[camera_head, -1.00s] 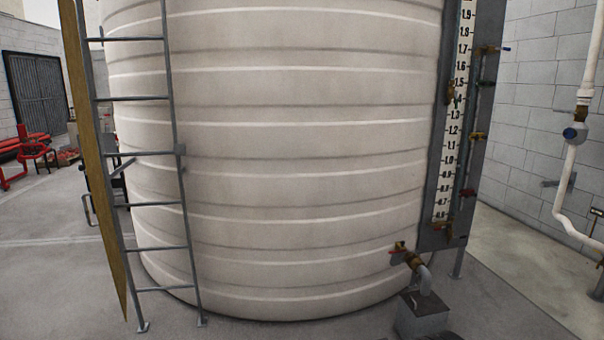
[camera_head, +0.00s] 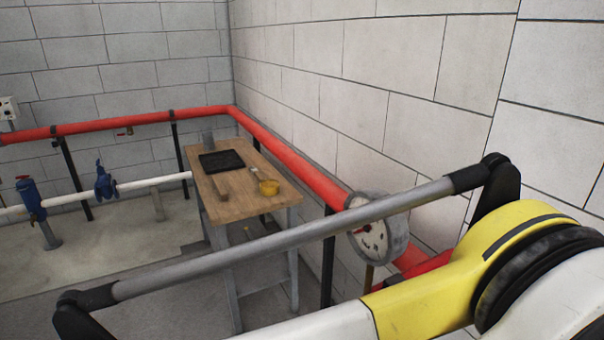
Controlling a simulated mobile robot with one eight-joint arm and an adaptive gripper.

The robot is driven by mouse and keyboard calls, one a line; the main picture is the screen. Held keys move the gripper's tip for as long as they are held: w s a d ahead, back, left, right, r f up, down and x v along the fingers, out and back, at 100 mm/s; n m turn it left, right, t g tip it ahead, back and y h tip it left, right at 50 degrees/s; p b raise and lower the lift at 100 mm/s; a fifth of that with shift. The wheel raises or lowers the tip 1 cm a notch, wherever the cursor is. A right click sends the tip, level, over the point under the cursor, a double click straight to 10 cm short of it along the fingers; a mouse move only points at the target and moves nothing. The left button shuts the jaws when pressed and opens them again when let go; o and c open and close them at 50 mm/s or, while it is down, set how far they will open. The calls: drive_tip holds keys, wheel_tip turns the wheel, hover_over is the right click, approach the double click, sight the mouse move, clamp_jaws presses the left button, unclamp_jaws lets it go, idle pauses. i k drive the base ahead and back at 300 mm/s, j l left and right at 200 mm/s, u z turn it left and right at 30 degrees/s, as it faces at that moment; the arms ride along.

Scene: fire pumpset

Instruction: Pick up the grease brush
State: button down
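A wooden-topped table (camera_head: 232,208) with grey legs stands in the corner by the walls. A small pale item (camera_head: 254,172) lies by a yellow pot (camera_head: 269,187) on its right side. It may be the grease brush, but it is too small to tell. A flat brown piece (camera_head: 221,185) lies near the table's left edge, and I cannot tell what it is. My gripper is not in view.
A black tray (camera_head: 221,161) and a grey cup (camera_head: 207,138) are at the table's back. A red pipe (camera_head: 285,152) runs along the walls behind it. A round gauge (camera_head: 376,230) stands at the right.

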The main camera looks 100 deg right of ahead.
sight(252, 169)
drive_tip(key=z, duration=0.5)
drive_tip(key=k+z, duration=0.1)
drive_tip(key=z, duration=0.85)
drive_tip(key=k+z, duration=0.1)
drive_tip(key=z, duration=0.85)
drive_tip(key=l+z, duration=0.1)
drive_tip(key=z, duration=0.4)
drive_tip(key=i+j, duration=0.1)
drive_tip(key=j, duration=0.2)
drive_tip(key=i+j, duration=0.1)
drive_tip(key=j, duration=0.15)
drive_tip(key=i+j, duration=0.1)
drive_tip(key=j, duration=0.2)
drive_tip(key=i+l, duration=0.2)
drive_tip(key=i, duration=0.45)
drive_tip(key=i+l+z, duration=0.15)
drive_tip(key=i, duration=0.5)
drive_tip(key=i+l, duration=0.25)
drive_tip(key=i, duration=0.4)
drive_tip(key=i+l+z, duration=0.1)
drive_tip(key=i+l, duration=0.15)
drive_tip(key=i, duration=0.05)
